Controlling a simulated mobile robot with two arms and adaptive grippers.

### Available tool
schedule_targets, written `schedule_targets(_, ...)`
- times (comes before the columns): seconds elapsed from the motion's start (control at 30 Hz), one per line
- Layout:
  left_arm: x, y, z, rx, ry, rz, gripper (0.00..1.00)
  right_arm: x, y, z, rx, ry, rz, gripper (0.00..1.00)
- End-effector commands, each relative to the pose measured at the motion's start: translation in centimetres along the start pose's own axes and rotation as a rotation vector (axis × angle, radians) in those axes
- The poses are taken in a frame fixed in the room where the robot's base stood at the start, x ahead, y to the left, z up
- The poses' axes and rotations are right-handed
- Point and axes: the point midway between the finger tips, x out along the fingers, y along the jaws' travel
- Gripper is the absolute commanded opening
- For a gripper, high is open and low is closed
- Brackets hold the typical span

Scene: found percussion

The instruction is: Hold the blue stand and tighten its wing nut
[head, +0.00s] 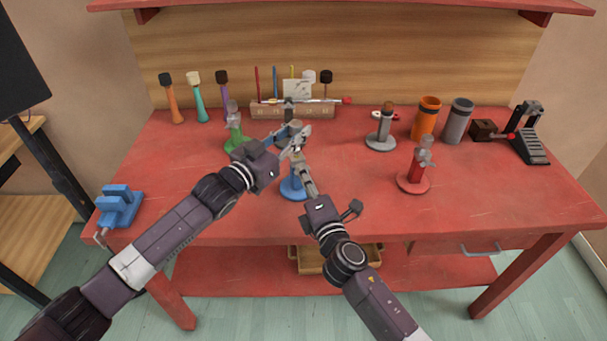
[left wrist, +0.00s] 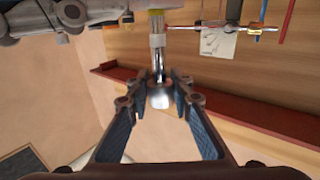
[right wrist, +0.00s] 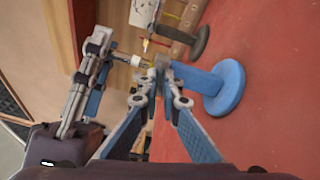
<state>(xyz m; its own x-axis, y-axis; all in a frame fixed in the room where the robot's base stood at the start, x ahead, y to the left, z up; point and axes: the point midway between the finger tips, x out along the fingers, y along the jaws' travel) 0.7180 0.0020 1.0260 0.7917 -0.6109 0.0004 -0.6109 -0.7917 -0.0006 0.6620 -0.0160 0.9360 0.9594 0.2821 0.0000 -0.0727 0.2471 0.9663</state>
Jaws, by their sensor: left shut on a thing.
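The blue stand (head: 294,188) is upright near the middle of the red bench; its round base and stem also show in the right wrist view (right wrist: 225,88). My left gripper (head: 292,142) is shut on the stand's upper metal part. In the left wrist view a silver rod end (left wrist: 160,97) lies between its fingers, below a pale and yellow collar (left wrist: 157,25). My right gripper (head: 302,160) is close below the left one, its fingertips (right wrist: 158,78) at the stand's upper stem. The wing nut is not clearly distinguishable, and whether the right fingers are closed on anything is unclear.
A green stand (head: 234,146) is behind left, a grey stand (head: 380,141) behind right and a red stand (head: 414,181) to the right. A tool rack (head: 290,111) is behind. A blue vise (head: 118,206) sits at the left edge. The front right bench is clear.

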Motion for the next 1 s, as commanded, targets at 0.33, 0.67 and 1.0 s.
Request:
schedule_targets(0.33, -0.01, 0.16, 0.05, -0.003, 0.0, 0.002, 0.0, 0.04, -0.13, 0.26, 0.168, -0.006, -0.003, 0.0)
schedule_targets(0.67, -0.01, 0.13, 0.07, -0.003, 0.0, 0.002, 0.0, 0.04, -0.11, 0.25, 0.21, -0.005, -0.002, 0.0)
schedule_targets(1.0, -0.02, 0.1, 0.08, -0.002, -0.001, 0.002, 0.0, 0.03, -0.12, 0.26, 0.208, -0.006, -0.002, 0.1)
